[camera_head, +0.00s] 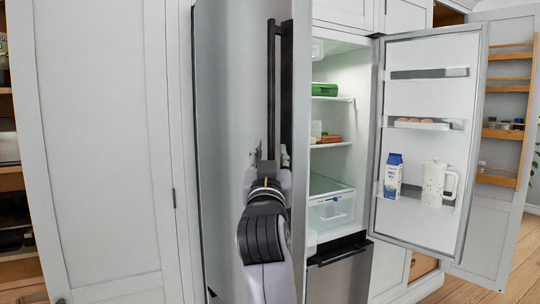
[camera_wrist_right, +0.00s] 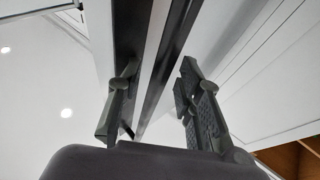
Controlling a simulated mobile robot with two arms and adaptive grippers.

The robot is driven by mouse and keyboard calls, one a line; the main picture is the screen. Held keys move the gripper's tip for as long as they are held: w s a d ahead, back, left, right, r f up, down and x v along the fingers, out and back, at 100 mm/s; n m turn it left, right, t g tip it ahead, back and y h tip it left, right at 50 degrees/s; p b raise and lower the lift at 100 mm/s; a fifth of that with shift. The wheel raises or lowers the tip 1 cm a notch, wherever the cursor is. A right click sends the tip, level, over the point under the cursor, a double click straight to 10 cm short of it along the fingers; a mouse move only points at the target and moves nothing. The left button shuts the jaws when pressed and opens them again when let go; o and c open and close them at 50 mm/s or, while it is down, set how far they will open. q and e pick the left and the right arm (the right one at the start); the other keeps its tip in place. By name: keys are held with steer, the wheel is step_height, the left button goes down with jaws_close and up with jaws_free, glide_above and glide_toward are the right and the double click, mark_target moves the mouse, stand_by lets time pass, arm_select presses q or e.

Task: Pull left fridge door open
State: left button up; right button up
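The left fridge door (camera_head: 230,90) is a tall silver panel in the middle of the head view. I cannot tell whether it is fully closed or slightly ajar. Its long dark vertical handle (camera_head: 271,75) runs near the door's right edge. My right gripper (camera_head: 269,158) is at the handle's lower part, with one finger on each side of it. In the right wrist view the two fingers of my right gripper (camera_wrist_right: 160,100) stand apart, and dark bars (camera_wrist_right: 128,40) run up past and between them. Contact with the handle cannot be made out. My left gripper is not in view.
The right fridge door (camera_head: 425,140) stands wide open, with a milk carton (camera_head: 393,176) and a white jug (camera_head: 434,184) on its shelf. The fridge interior shows a green box (camera_head: 325,89). A white cabinet door (camera_head: 100,140) stands at the left.

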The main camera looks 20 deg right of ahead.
mark_target(270, 108)
step_height(270, 108, up, 10)
stand_by(0.4)
steer(key=shift+c, duration=0.4)
